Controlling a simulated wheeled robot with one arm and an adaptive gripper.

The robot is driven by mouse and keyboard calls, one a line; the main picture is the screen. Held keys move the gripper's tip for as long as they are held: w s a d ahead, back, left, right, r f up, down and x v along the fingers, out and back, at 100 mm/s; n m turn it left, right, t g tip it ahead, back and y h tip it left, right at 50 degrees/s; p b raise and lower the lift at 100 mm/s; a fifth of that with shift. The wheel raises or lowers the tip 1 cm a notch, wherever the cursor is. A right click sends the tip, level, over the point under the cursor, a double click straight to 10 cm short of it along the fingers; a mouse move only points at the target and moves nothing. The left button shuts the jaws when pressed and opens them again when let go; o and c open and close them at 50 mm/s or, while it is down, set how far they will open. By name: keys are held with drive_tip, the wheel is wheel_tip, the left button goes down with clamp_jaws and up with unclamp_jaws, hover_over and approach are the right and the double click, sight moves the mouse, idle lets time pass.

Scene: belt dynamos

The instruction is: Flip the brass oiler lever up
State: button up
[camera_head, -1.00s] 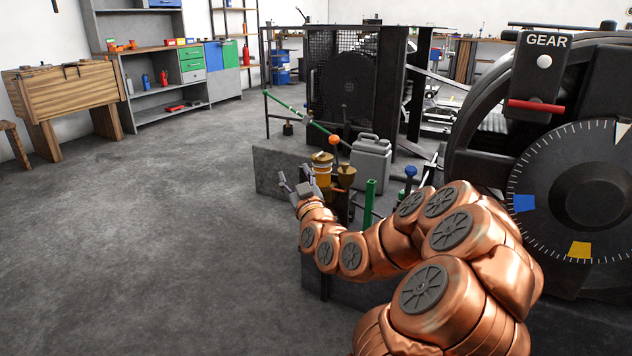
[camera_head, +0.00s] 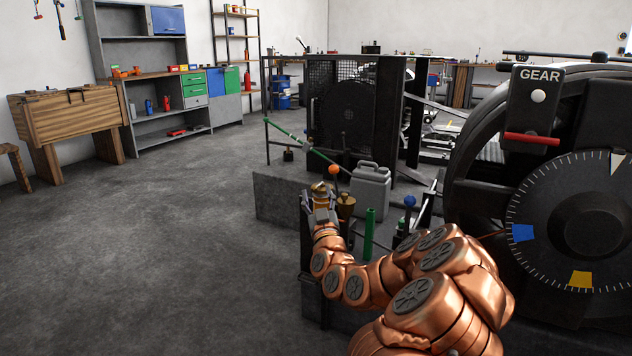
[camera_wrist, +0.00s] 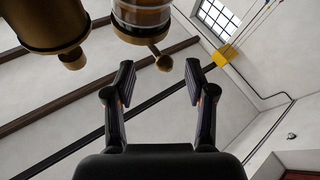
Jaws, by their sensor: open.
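The brass oiler (camera_wrist: 143,18) with a clear glass body shows at the top of the wrist view. Its short brass lever ends in a round knob (camera_wrist: 163,62), which sits between and slightly beyond my fingertips, apart from both. My gripper (camera_wrist: 160,78) is open and empty, with one finger on each side of the knob. In the head view my gripper (camera_head: 319,205) is just in front of and below the oiler (camera_head: 319,188), partly covering it; the lever cannot be made out there.
A second brass cup (camera_wrist: 45,22) is close on the left in the wrist view. In the head view an orange-knobbed lever (camera_head: 333,170), a grey jerrycan (camera_head: 371,190), a green post (camera_head: 369,232) and a blue-knobbed lever (camera_head: 409,201) stand nearby. Open floor (camera_head: 180,230) lies left.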

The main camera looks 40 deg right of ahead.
sight(318, 186)
drive_tip(key=shift+p+x, duration=0.65)
drive_tip(key=shift+x, duration=0.8)
drive_tip(key=shift+f, duration=0.1)
drive_tip(key=shift+c, duration=0.3)
clamp_jaws()
